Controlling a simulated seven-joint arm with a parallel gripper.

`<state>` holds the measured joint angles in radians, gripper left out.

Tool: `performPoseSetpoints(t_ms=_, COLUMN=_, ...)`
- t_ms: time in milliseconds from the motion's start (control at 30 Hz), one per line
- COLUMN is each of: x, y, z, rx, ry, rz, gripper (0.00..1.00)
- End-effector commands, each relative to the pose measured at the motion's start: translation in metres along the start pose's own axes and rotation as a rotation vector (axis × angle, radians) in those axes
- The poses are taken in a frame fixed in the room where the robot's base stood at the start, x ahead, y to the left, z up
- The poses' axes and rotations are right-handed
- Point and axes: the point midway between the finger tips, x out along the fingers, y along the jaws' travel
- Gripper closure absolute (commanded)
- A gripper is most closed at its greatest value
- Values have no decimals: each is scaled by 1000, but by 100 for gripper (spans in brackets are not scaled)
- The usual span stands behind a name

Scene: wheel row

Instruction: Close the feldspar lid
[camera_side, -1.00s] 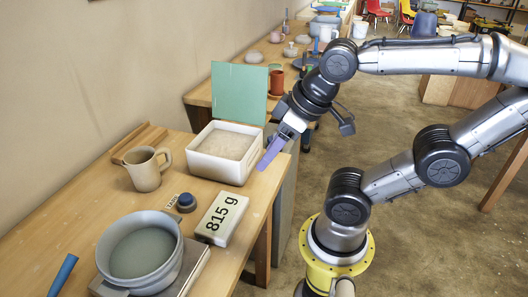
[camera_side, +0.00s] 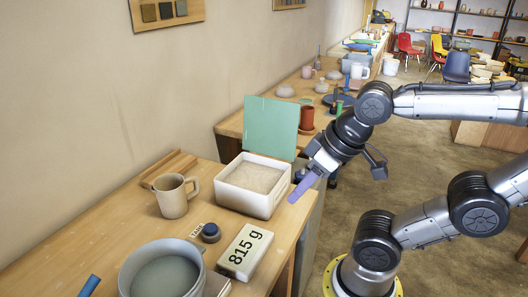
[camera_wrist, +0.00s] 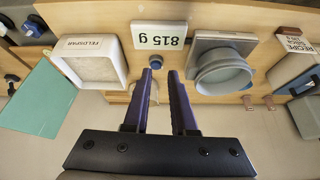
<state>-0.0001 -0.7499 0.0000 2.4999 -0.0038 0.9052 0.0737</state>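The feldspar bin (camera_side: 262,203) is a white square box of pale powder on the bench. Its label reads FELDSPAR in the wrist view, where the bin (camera_wrist: 119,48) is at the upper left. Its green lid (camera_side: 271,125) stands open, raised at the bin's far side; the wrist view shows the lid (camera_wrist: 40,98) at the left. My gripper (camera_side: 293,201) is just right of the bin near the bench edge, apart from the lid. In the wrist view its purple fingers (camera_wrist: 160,71) are separated with nothing between them.
A beige mug (camera_side: 172,197) stands left of the bin. A second bench (camera_side: 230,125) with pottery lies behind.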

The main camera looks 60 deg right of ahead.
Motion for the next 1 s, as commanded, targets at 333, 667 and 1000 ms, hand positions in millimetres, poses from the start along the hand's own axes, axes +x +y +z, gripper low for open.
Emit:
performPoseSetpoints(t_ms=333, x=-46, y=44, z=-88, rx=416, ry=118, rz=183, gripper=100)
performPoseSetpoints(t_ms=667, x=-66, y=149, z=-221, rx=893, ry=271, rz=499, gripper=100)
performPoseSetpoints(t_ms=1000, x=-24, y=290, z=-290, rx=1154, ry=346, rz=810, gripper=100)
